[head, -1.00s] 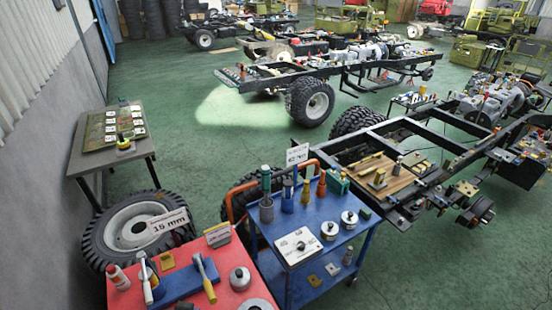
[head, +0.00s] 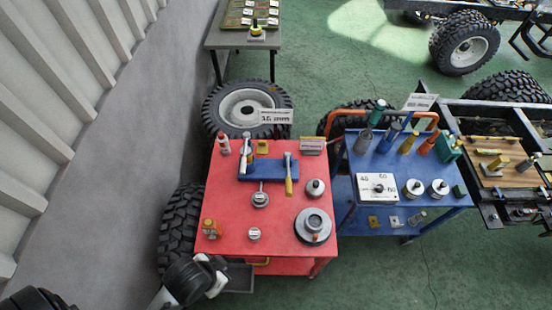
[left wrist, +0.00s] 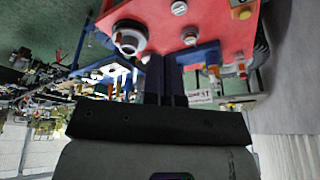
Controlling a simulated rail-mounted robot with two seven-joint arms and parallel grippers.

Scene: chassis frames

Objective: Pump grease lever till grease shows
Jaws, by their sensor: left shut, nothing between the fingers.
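A red cart top (head: 225,215) carries a blue base plate (head: 255,177). On the plate stand a metal upright (head: 246,150) at the left and a lever with a yellow handle (head: 289,186) at the right. I see no clear grease at this size. My left arm shows at the cart's near left corner in the head view. In the left wrist view my left gripper (left wrist: 167,62) is shut and empty. Its dark fingers overlap the red top's edge, near a blue part (left wrist: 207,52); their distance from it is unclear. My right gripper is in neither view.
The red top also holds a round metal flanged part (head: 313,226), a small knob (head: 254,234), a red-and-white bottle (head: 223,145) and an orange fitting (head: 210,229). A blue cart (head: 340,193) stands close on the right. A wall (head: 110,180) bounds the left. Tires stand behind and beside the red cart.

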